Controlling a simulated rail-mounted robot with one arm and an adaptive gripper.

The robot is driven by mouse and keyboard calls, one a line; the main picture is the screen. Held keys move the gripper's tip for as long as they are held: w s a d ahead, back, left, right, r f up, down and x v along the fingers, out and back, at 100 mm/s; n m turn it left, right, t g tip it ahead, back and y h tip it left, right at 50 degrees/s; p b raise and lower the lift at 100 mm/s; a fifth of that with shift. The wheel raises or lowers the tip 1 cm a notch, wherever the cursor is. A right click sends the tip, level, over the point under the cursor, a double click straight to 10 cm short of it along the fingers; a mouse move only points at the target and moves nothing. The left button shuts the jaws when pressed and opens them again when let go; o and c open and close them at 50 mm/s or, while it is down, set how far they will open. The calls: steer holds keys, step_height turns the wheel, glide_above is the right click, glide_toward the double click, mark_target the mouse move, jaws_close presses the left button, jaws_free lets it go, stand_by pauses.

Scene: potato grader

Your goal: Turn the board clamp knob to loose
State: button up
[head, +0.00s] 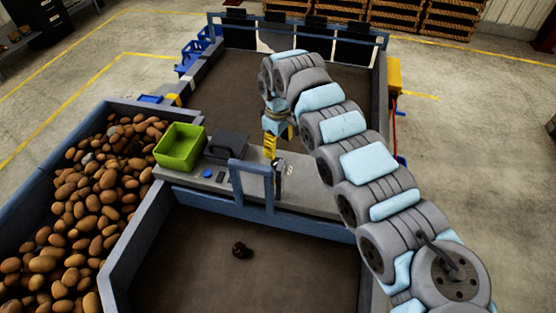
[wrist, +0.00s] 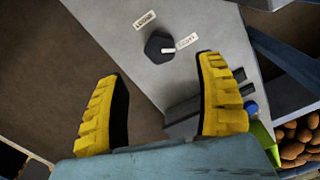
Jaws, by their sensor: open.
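The clamp knob (wrist: 157,47) is a dark, many-sided knob on a grey panel (wrist: 120,25) in the wrist view. A label reading LOOSE (wrist: 144,19) lies above it and a label reading TIGHT (wrist: 186,41) to its right. A small white mark on the knob's right edge points toward TIGHT. My gripper (wrist: 158,75) is open and empty, its yellow fingers apart, with the knob showing beyond the gap between them and not touched. In the head view my gripper (head: 270,145) hangs over the grey worktop (head: 310,192); I cannot make out the knob clearly there.
A green tray (head: 180,147), a dark grey box (head: 227,146) and a blue button (head: 207,173) are left of my gripper. A blue-grey upright frame (head: 236,185) stands close in front. Potatoes (head: 90,200) fill the left bin. A dark lump (head: 241,250) lies in the front bin.

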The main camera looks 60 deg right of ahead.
step_height(320, 180, down, 8)
steer(key=shift+f+p, duration=0.1)
steer(key=shift+p, duration=0.4)
steer(key=c, duration=1.2)
